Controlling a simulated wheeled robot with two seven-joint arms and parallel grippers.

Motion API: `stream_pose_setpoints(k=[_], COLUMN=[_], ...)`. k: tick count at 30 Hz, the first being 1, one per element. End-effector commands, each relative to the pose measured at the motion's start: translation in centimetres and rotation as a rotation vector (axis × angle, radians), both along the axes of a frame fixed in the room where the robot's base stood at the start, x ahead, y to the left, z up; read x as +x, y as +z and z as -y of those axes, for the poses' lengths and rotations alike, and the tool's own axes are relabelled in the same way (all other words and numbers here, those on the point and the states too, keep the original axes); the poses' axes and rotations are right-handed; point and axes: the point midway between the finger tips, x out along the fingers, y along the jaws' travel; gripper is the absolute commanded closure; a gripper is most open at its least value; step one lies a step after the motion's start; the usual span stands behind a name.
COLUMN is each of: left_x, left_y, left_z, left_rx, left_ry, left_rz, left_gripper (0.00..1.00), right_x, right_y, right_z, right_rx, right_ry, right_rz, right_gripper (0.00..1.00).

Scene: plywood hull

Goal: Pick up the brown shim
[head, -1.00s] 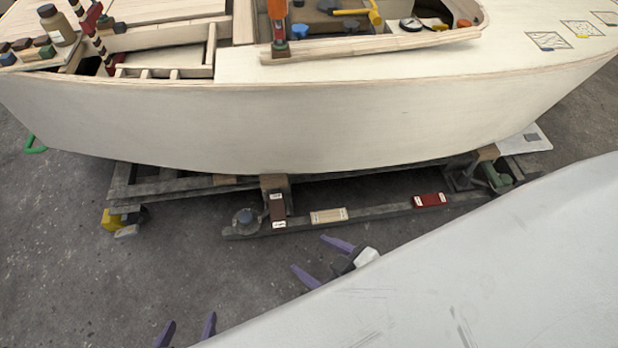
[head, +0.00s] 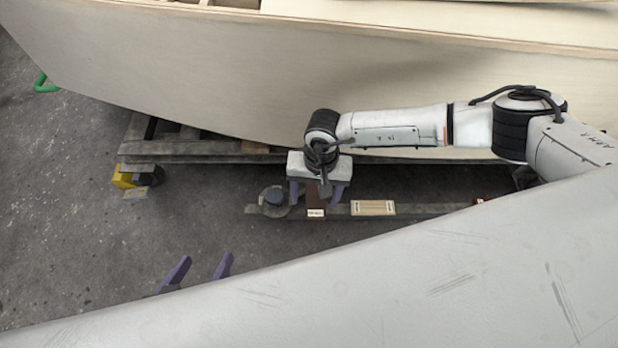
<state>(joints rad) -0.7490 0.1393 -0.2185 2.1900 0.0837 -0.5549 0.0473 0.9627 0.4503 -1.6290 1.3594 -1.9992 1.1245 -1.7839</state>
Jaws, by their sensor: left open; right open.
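The brown shim (head: 315,202) lies on the dark beam (head: 345,211) below the hull, with a pale label at its near end. My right gripper (head: 314,205) is above it, pointing down and open, with one purple finger to each side of the shim. Its far part is hidden under the gripper body. I cannot tell whether the fingers touch it. My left gripper (head: 205,260) is open and empty at the lower left, over the floor, partly hidden by my own grey body.
A tan shim (head: 373,208) lies on the beam to the right. A red shim (head: 482,200) is mostly hidden farther right. The plywood hull (head: 230,85) overhangs behind.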

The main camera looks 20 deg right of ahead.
Motion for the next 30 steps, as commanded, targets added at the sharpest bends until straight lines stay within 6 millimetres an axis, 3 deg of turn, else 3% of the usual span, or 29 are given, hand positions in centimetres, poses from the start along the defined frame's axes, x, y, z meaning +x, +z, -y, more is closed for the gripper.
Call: stream_pose_setpoints(k=[4, 9, 17, 24, 30], left_x=[-0.1, 0.4, 0.6, 1.0, 1.0], left_y=[-0.6, -1.2, -1.7, -2.6, -2.7], left_z=[0.1, 0.7, 1.1, 1.8, 2.0], left_rx=[0.001, 0.003, 0.004, 0.008, 0.010], left_ry=[-0.003, -0.029, -0.047, -0.082, -0.094], left_rz=[-0.011, -0.032, -0.052, -0.084, -0.099], left_gripper=[0.39, 0.39, 0.39, 0.39, 0.39], right_x=[1.3, 1.3, 1.2, 0.9, 0.9], right_y=[-0.8, -3.5, -5.7, -9.2, -9.9], right_z=[1.0, 1.0, 0.9, 0.9, 0.8], right_rx=[-0.071, -0.071, -0.068, -0.067, -0.065], right_ry=[0.079, 0.079, 0.077, 0.076, 0.076], right_rz=[0.037, 0.037, 0.038, 0.038, 0.039], right_gripper=[0.35, 0.35, 0.35, 0.35, 0.35])
